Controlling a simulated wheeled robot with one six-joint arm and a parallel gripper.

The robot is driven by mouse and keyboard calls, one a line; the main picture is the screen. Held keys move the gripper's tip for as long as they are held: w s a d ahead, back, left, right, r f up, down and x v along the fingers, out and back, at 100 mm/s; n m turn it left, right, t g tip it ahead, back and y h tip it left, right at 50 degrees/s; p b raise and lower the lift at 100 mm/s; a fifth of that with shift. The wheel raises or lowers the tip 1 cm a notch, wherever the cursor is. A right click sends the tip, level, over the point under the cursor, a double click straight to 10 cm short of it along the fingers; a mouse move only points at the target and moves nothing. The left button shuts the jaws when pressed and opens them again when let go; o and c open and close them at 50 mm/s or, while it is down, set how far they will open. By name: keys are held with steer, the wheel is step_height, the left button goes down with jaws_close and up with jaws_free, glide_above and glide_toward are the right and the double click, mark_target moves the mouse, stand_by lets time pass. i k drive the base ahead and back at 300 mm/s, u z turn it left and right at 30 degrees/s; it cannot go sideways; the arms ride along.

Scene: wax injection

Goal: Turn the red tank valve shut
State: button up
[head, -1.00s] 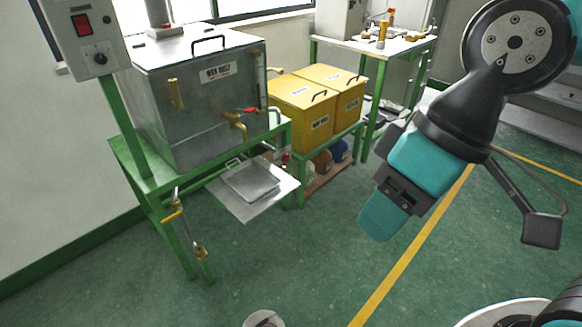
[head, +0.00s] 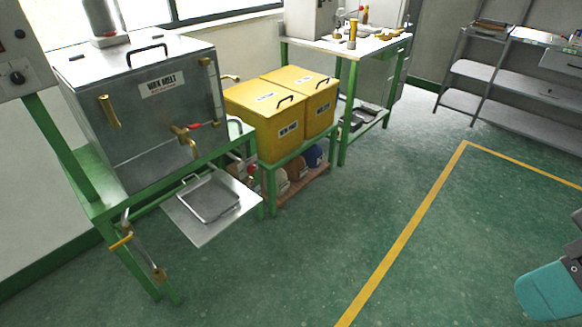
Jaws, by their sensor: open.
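The red tank valve (head: 193,125) is a small red lever on a brass tap at the front of the metal wax melt tank (head: 150,100). The lever lies roughly level along the tank's front, and the brass spout (head: 190,147) hangs down beside it. My gripper (head: 546,292) shows only in part at the lower right edge, with one teal finger visible. It is open, far to the right of the valve and touching nothing that I can see. The rest of it is cut off by the frame.
A metal tray (head: 236,206) rests on a plate jutting out below the spout. Yellow bins (head: 278,139) stand right of the tank on a green stand. A control box (head: 12,80) is at far left. The floor in front is clear.

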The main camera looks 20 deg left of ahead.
mark_target(252, 169)
steer(key=z, duration=0.05)
steer(key=i, duration=1.55)
steer(key=u, duration=2.35)
